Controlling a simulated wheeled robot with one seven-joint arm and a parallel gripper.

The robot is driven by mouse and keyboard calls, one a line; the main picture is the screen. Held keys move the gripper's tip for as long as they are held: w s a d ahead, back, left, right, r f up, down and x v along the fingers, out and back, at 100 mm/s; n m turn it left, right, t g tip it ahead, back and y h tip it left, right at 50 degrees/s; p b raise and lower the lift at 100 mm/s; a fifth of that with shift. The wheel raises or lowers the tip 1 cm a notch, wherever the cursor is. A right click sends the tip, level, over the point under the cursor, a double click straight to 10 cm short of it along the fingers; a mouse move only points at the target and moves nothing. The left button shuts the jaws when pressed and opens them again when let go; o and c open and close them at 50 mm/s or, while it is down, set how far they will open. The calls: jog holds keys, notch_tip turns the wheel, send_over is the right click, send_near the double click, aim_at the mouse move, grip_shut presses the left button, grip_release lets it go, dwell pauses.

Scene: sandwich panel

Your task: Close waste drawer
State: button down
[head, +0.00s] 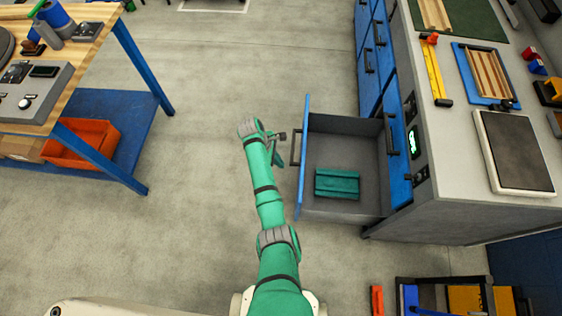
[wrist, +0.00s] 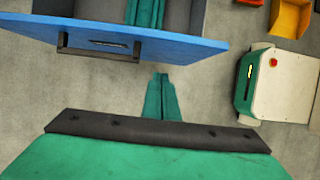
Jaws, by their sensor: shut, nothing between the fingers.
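The waste drawer (head: 345,209) stands pulled out of the blue and grey bench cabinet, its blue front (head: 304,165) facing left. A dark bar handle (head: 296,148) is on that front; it also shows in the wrist view (wrist: 98,53). A teal ribbed piece (head: 337,184) lies on the drawer floor. My gripper (head: 278,161) is just left of the drawer front, outside the drawer. In the wrist view its teal fingers (wrist: 161,82) are together and empty, below the blue front and right of the handle. I cannot tell whether the fingertips touch the front.
The cabinet (head: 455,190) carries a scale (head: 513,150) and trays on top. A wooden workbench (head: 85,75) with an orange bin (head: 82,145) beneath stands left. Several bins and a rack sit at bottom right. The floor between is clear.

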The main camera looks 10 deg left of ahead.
jog(key=d+f, duration=0.6)
jog(key=shift+d+f, duration=0.2)
jog(key=shift+d, duration=0.1)
jog(key=shift+w+d, duration=0.1)
